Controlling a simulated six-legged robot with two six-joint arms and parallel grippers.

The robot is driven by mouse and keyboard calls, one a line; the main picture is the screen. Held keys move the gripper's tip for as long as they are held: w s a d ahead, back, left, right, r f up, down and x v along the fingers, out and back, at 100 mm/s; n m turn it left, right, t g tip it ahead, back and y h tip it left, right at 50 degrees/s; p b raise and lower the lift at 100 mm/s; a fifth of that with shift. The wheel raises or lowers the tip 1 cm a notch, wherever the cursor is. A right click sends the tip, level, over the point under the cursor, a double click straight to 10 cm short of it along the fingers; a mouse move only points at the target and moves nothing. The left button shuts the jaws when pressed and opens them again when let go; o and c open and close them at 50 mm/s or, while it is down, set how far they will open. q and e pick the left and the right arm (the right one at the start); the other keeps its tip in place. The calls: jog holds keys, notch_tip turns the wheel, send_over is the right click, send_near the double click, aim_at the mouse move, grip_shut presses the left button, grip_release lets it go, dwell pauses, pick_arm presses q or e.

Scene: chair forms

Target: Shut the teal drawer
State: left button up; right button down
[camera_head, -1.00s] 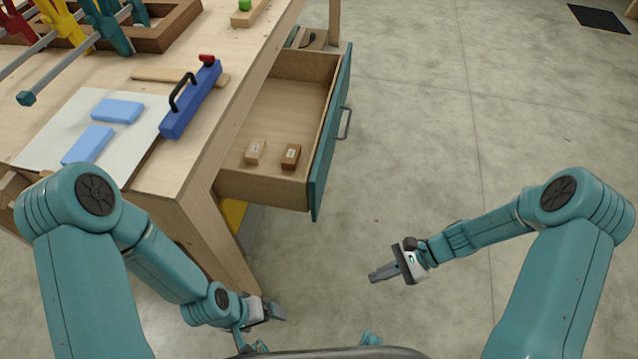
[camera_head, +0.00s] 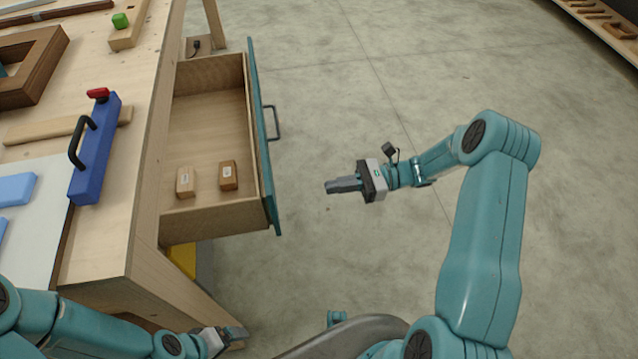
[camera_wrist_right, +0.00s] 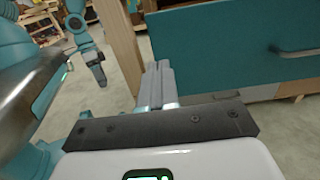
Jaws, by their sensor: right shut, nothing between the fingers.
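The teal drawer (camera_head: 263,150) is pulled well out from the right side of the wooden workbench, with its grey handle (camera_head: 273,122) facing right. Inside it lie a light wooden block (camera_head: 185,183) and a darker one (camera_head: 228,175). My right gripper (camera_head: 330,187) is shut and empty, to the right of the drawer front and apart from it, pointing left. In the right wrist view its closed fingers (camera_wrist_right: 158,82) show in front of the teal drawer front (camera_wrist_right: 220,50). My left gripper (camera_head: 238,333) is low by the bench leg; its finger gap cannot be made out.
A bench leg (camera_head: 200,300) stands below the drawer. The floor (camera_head: 350,90) right of the drawer is clear.

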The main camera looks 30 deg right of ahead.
pick_arm(q)
jog(key=shift+s+d+r, duration=0.15)
jog(key=shift+s+d, duration=0.05)
jog(key=shift+s, duration=0.1)
pick_arm(e)
send_near(233, 206)
jog(key=shift+s+d+r, duration=0.2)
jog(key=shift+d, duration=0.4)
jog(key=shift+s+d+r, duration=0.15)
jog(key=shift+d+r, duration=0.05)
jog(key=shift+d, duration=0.45)
jog(key=shift+a, duration=0.1)
jog(key=b+x, duration=0.1)
jog(key=x, duration=1.1)
jog(key=shift+a+f, duration=0.15)
pick_arm(q)
jog(key=f+b, duration=0.1)
jog(key=a+f+b, duration=0.1)
jog(key=f, duration=0.1)
jog(key=a+f+b, duration=0.1)
jog(key=f+b, duration=0.1)
jog(key=shift+w, duration=0.3)
pick_arm(e)
jog(key=x, duration=1.7)
jog(key=shift+a, duration=0.35)
jog(key=shift+w+r, duration=0.2)
jog(key=shift+r, duration=0.05)
